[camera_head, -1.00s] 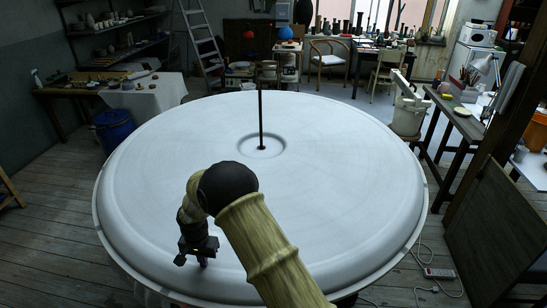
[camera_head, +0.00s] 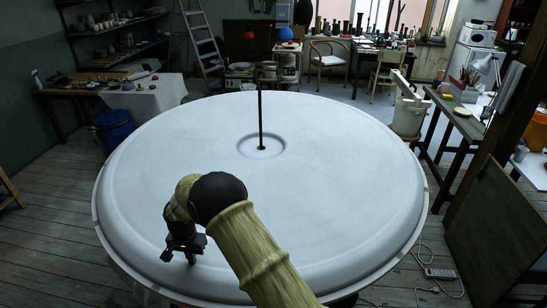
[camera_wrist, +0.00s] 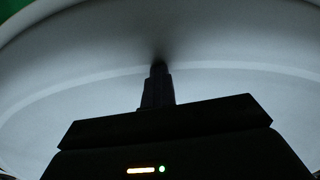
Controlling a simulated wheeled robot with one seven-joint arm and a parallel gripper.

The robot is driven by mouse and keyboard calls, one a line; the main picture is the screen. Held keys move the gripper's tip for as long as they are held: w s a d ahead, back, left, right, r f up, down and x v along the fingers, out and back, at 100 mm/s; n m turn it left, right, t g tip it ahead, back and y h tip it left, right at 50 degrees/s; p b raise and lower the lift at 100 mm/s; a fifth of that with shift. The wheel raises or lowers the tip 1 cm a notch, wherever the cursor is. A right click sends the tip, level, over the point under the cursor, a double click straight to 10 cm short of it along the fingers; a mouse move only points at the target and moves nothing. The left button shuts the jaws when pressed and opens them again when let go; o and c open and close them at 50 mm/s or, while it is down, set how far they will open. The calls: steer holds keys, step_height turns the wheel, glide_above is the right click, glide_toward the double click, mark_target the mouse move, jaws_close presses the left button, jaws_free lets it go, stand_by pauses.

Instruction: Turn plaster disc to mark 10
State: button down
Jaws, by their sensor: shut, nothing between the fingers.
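The plaster disc (camera_head: 330,190) is large, round and white, with a raised rounded rim and a small ring-shaped hollow at its middle. A thin dark rod (camera_head: 261,120) stands upright from that hollow. My gripper (camera_head: 191,260) is over the front left part of the disc, pointing down, with its fingers shut and empty. In the wrist view the fingertips (camera_wrist: 158,66) meet the pale disc surface (camera_wrist: 225,75) or hang just above it; I cannot tell which. No numbers or marks can be read on the disc.
A dark wooden panel (camera_head: 500,235) and a workbench (camera_head: 460,125) stand at the right. A blue bin (camera_head: 114,130) and a cloth-covered table (camera_head: 150,100) stand at the left. A white bucket (camera_head: 408,115) is behind the disc's right edge. A power strip (camera_head: 440,273) lies on the floor.

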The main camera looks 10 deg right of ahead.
mark_target(181, 259)
steer(key=shift+a+f, duration=0.35)
steer(key=shift+f, duration=0.15)
steer(key=shift+w+a+r, duration=0.15)
steer(key=shift+w+a, duration=0.1)
steer(key=shift+a, duration=0.2)
steer(key=shift+w+a+r, duration=0.15)
steer(key=shift+w+a, duration=0.05)
steer(key=shift+a, duration=0.2)
steer(key=shift+w+a+b, duration=0.35)
steer(key=shift+w+a, duration=0.05)
steer(key=shift+a, duration=0.3)
steer(key=shift+f, duration=0.2)
